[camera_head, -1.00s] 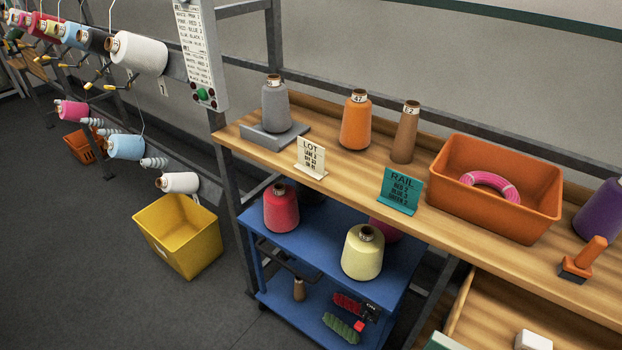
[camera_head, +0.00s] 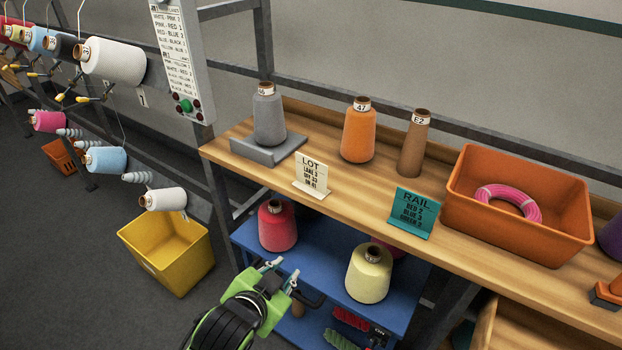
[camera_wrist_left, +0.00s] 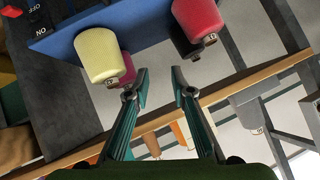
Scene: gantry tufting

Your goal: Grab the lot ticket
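The lot ticket (camera_head: 312,175) is a small cream card marked LOT. It stands upright on the front of the wooden shelf, in front of the grey cone and left of the teal RAIL card (camera_head: 413,212). My left gripper (camera_head: 283,270) is below and in front of the shelf, near the blue cart, lower than the ticket and apart from it. In the left wrist view its two fingers (camera_wrist_left: 160,88) are spread with nothing between them. The ticket cannot be made out clearly in the wrist view. My right gripper does not show.
A grey cone (camera_head: 268,117) on a grey block, an orange cone (camera_head: 358,135) and a brown cone (camera_head: 414,147) stand behind the cards. An orange bin (camera_head: 570,219) holds a pink ring. The blue cart (camera_head: 322,243) below carries red and yellow cones. A yellow bin (camera_head: 190,262) is at left.

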